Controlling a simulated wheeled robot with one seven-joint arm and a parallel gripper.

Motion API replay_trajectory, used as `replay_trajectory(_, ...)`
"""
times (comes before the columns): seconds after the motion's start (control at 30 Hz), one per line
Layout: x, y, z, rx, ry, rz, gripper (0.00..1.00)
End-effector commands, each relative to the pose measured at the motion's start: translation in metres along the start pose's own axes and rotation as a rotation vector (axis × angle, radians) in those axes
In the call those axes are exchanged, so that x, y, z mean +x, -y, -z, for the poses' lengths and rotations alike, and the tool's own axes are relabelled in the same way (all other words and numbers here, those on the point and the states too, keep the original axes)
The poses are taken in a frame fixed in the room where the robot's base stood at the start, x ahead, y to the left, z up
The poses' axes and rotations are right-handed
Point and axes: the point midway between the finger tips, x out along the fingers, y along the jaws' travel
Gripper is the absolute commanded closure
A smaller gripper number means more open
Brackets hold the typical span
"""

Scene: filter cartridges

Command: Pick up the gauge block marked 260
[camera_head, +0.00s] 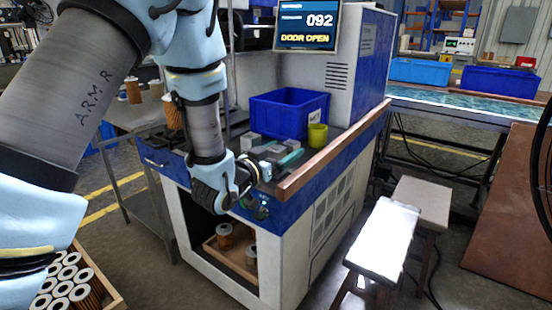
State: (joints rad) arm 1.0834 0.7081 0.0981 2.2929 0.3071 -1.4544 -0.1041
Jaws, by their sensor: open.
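Small grey blocks lie on the machine's counter in front of the blue bin. One grey block (251,141) is at the left, behind my wrist. Any number on the blocks is too small to read, so I cannot tell which is marked 260. My gripper (281,155) is low over the counter's front edge, pointing right and away from me. It is open, its fingers close to the small items there. My wrist and the fingers partly hide this area, and I cannot tell whether a block is between the fingers.
A blue bin (290,113) and a yellow-green cup (317,135) stand behind the gripper. A brown rail (335,150) edges the counter. A crate (98,283) of filter cartridges is lower left. Stools (383,238) stand right.

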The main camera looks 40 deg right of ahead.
Motion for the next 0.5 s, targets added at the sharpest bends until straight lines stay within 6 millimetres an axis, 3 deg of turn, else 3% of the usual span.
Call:
replay_trajectory(0.23, 0.0019, 0.0001, -0.0007, 0.0, 0.001, 0.0, 0.15)
replay_trajectory(0.5, 0.0017, 0.0001, -0.0006, 0.0, 0.001, 0.0, 0.44)
